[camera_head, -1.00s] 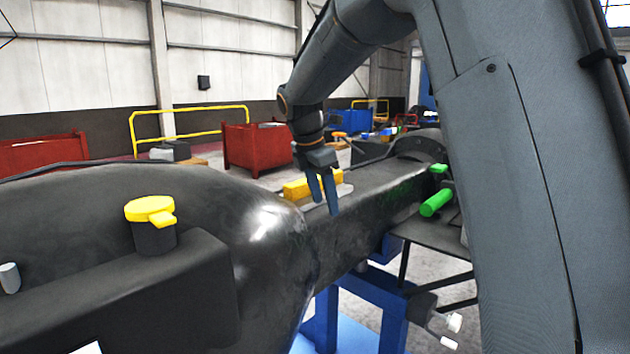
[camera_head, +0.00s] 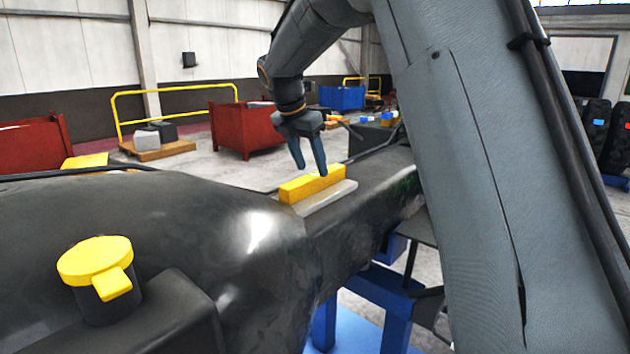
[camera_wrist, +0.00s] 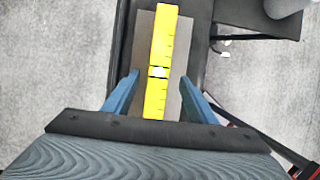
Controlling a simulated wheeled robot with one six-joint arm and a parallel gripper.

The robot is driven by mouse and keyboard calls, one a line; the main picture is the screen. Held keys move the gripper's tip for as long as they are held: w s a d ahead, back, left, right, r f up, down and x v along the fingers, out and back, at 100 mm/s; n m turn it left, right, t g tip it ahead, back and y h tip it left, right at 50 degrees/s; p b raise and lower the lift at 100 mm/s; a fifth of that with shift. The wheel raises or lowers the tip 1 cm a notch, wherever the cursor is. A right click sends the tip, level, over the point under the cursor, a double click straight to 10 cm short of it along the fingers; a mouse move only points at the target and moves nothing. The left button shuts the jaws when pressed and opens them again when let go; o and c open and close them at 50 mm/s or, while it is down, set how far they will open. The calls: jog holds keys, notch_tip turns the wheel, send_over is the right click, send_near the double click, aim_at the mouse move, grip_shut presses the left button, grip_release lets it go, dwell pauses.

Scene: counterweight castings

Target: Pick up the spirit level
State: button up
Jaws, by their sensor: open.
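The spirit level (camera_head: 311,184) is a yellow bar lying on a pale flat plate (camera_head: 328,199) on top of the dark casting (camera_head: 200,215). In the wrist view the level (camera_wrist: 156,95) runs lengthwise between the fingers, with a whitish vial near its middle and dark marks along one edge. My gripper (camera_head: 312,170) is open, its two blue fingers pointing down above the level. In the wrist view the fingers of my gripper (camera_wrist: 158,78) stand on either side of the level with a gap on both sides. The level's near end is partly hidden by my gripper body.
A yellow-capped black fitting (camera_head: 97,268) stands on the casting at the front left. A blue stand (camera_head: 370,300) holds the casting. Red bins (camera_head: 243,128) and a yellow railing (camera_head: 175,98) are farther back on open floor.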

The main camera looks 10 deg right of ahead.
aim_at(315, 175)
jog(key=shift+p+x, duration=1.05)
jog(key=shift+x, duration=1.6)
jog(key=shift+w+r, duration=0.1)
jog(key=shift+w, duration=0.05)
grip_shut()
